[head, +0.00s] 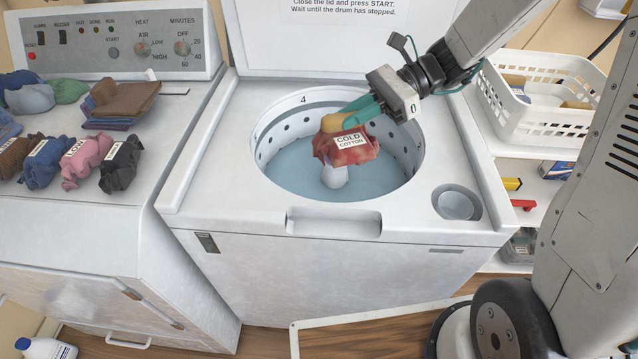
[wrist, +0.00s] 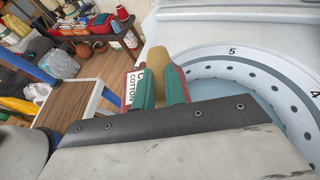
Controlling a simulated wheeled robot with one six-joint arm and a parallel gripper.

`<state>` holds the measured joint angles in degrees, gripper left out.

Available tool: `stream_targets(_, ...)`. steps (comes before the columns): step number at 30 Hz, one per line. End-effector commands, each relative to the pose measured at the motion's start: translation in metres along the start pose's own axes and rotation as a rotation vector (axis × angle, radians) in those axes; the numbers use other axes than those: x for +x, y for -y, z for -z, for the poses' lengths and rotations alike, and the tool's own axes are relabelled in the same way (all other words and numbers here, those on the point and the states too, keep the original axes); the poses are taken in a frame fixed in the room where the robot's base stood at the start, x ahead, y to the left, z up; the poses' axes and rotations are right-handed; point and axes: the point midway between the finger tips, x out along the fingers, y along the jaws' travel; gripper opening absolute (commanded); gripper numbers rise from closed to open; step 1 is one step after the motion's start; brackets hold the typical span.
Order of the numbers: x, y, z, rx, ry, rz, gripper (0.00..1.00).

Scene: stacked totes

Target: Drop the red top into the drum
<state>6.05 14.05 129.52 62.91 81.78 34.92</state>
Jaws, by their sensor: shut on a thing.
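The red top (head: 345,150) is a bunched red cloth with a white label reading "COLD COTTON". My gripper (head: 350,118), with green fingers, is shut on it and holds it over the round opening of the drum (head: 292,168). The drum is white, with a row of dark holes, a pale blue inside and a white post in the middle, partly hidden by the top. In the wrist view the fingers (wrist: 160,85) close around a tan piece, and the top's label (wrist: 131,88) shows beside them. The washer lid stands open behind.
Rolled clothes with labels (head: 82,160) and folded cloths lie on the machine at left. A white basket (head: 535,100) stands at right. A small round cup (head: 456,204) is set into the washer's top at right front.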

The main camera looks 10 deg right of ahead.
Motion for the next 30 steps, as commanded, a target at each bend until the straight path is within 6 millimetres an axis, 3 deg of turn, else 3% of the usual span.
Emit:
stream_targets(4, 0.000, 0.000, 0.000, -0.001, 0.000, 0.000, 0.00)
stream_targets(5, 0.000, 0.000, 0.000, -0.001, 0.000, 0.000, 0.21)
stream_targets(7, 0.000, 0.000, -0.001, -0.001, 0.000, 0.000, 0.38)
stream_targets(17, -0.003, 0.000, 0.000, -0.001, 0.000, 0.001, 0.38)
stream_targets(30, -0.069, 0.001, 0.000, 0.000, 0.000, 0.003, 0.38)
